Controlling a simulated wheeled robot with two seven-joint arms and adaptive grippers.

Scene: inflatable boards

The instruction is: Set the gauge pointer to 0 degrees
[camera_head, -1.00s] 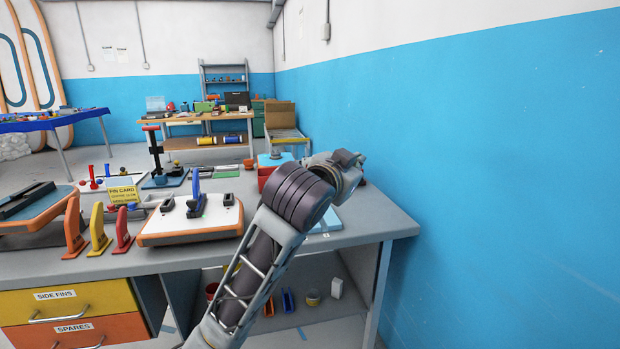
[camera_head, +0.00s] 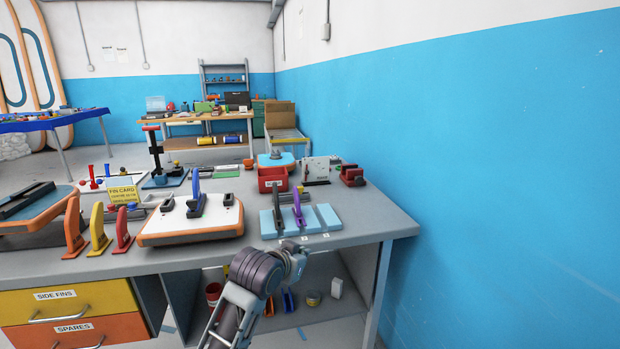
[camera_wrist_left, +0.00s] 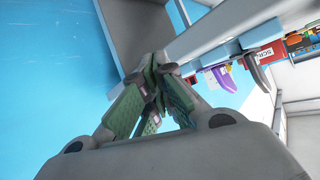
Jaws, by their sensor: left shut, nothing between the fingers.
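No gauge dial or pointer can be made out clearly. A white upright plate (camera_head: 316,169) with a dark base stands at the right back of the workbench, too small to tell what it is. My left arm has its wrist low at the front edge of the bench, below the light-blue rack (camera_head: 328,216), and its fingers are hard to make out in the head view. In the left wrist view my left gripper (camera_wrist_left: 155,62) has its green-padded fingers together, with nothing between them. My right gripper is not in view.
The rack holds a purple fin (camera_head: 298,208) and a dark fin. Behind are a red bin (camera_head: 272,182) and a red clamp-like tool (camera_head: 352,176). A white-topped orange board (camera_head: 190,226) lies left. The blue wall (camera_head: 480,150) bounds the right; the bench's right corner is clear.

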